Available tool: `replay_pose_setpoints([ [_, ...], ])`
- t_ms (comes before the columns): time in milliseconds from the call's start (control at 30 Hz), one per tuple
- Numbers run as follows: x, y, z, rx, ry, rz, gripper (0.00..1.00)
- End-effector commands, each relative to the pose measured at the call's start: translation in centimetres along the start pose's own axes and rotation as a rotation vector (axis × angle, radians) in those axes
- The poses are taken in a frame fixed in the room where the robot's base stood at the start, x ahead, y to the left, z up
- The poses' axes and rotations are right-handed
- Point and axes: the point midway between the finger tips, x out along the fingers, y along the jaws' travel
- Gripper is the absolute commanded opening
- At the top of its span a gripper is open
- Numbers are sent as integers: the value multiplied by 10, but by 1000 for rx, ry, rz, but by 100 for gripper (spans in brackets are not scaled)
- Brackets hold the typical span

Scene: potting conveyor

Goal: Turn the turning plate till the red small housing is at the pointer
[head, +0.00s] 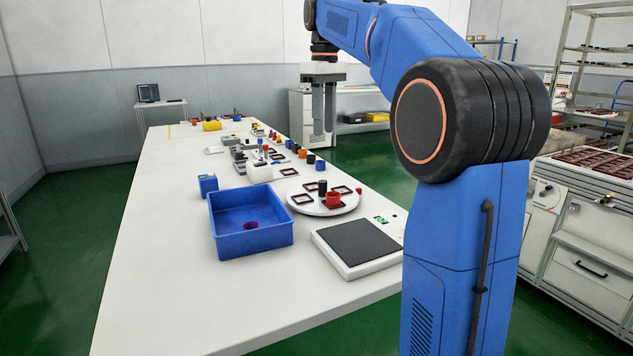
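The turning plate (318,209) is a white round disc on the long white table, right of the blue bin. The red small housing (333,198) is a short red cup-like piece on the front right part of the plate. A black cylinder (322,187) and several dark red square frames (302,200) are also on the plate. A small red piece (359,190) beside the plate's right edge may be the pointer; I cannot tell. My gripper (325,132) hangs fingers down, well above and apart from the plate, with nothing visible in it.
A blue bin (250,250) holding a dark purple round piece stands left of the plate. A flat device with a dark top (357,245) lies in front. A blue box (208,185) and several small coloured parts stand behind. The table's left side is clear.

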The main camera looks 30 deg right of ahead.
Motion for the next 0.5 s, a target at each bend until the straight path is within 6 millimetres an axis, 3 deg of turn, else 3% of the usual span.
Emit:
replay_pose_setpoints([
  [233,11,2,-1,-5,-5,-4,28],
  [500,56,2,-1,-5,-6,-4,28],
])
